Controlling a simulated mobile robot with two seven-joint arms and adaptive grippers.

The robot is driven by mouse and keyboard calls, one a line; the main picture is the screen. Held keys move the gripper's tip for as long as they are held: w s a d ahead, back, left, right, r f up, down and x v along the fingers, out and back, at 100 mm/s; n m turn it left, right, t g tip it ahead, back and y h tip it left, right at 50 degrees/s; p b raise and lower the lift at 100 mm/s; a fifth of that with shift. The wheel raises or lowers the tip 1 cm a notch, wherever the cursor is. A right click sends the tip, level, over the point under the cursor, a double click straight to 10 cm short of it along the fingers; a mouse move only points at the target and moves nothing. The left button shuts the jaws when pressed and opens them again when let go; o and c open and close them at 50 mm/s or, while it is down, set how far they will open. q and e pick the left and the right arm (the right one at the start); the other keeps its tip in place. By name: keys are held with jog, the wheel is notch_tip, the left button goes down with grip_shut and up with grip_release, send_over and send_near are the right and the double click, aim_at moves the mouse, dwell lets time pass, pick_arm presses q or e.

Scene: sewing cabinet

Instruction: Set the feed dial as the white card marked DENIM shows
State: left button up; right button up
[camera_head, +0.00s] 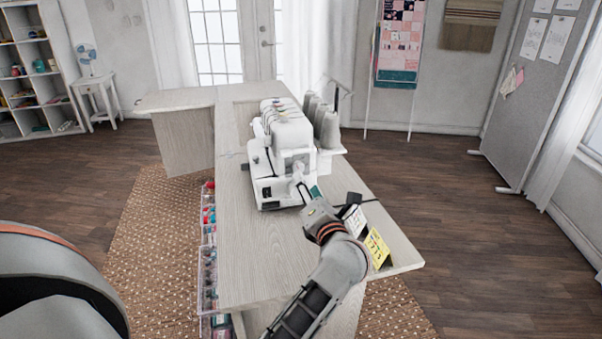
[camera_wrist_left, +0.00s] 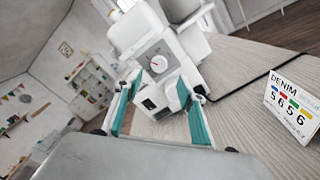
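The white sewing machine (camera_head: 285,150) stands on the wood-topped cabinet. In the left wrist view a round white dial (camera_wrist_left: 158,66) with a small red mark sits on its grey side panel; its setting is too small to read. The white DENIM card (camera_wrist_left: 292,105) shows 5 6 5 6 under coloured squares, with smaller unreadable print. It also stands right of my gripper in the head view (camera_head: 354,219). My left gripper (camera_head: 308,189) is by the machine's near right side. Its teal fingers (camera_wrist_left: 163,92) are apart and empty, short of the dial. My right gripper is not visible.
A yellow card (camera_head: 377,248) stands near the white one at the cabinet top's (camera_head: 255,255) right edge. Thread cones (camera_head: 326,122) rise behind the machine. A dark cord runs over the top near the cards. The top left of my arm is clear.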

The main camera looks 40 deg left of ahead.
aim_at(298, 167)
pick_arm(q)
jog(key=x, duration=0.7)
jog(key=shift+a, duration=0.1)
jog(key=c, duration=1.1)
